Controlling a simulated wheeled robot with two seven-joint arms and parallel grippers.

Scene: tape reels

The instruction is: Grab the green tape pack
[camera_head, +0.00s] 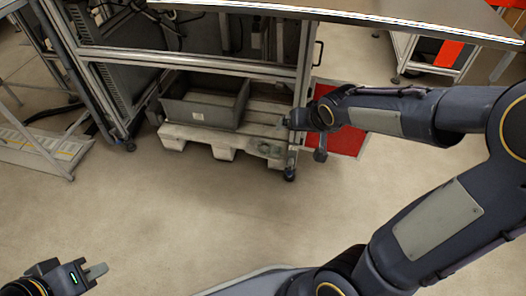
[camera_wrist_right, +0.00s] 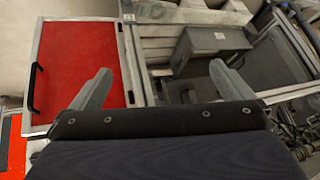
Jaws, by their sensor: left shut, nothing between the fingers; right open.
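A small, dull green patch (camera_head: 268,148) shows at the right end of the white pallet (camera_head: 190,133), below the workbench. It looks like the green tape pack, but it is too small to be sure. A greenish item also shows at the top of the right wrist view (camera_wrist_right: 158,12), ahead of the fingers. My right gripper (camera_wrist_right: 160,68) is open with nothing between its spread fingers. In the head view it is near the bench's right leg, above and to the right of the green patch. My left gripper (camera_head: 98,271) is shut and empty at the lower left, far from the pallet.
A grey bin (camera_head: 205,104) stands on the pallet. A red panel (camera_head: 345,140) lies right of the bench leg (camera_head: 300,90). The tabletop (camera_head: 350,15) overhangs above. A metal frame (camera_head: 40,140) stands at left. The floor in front is clear.

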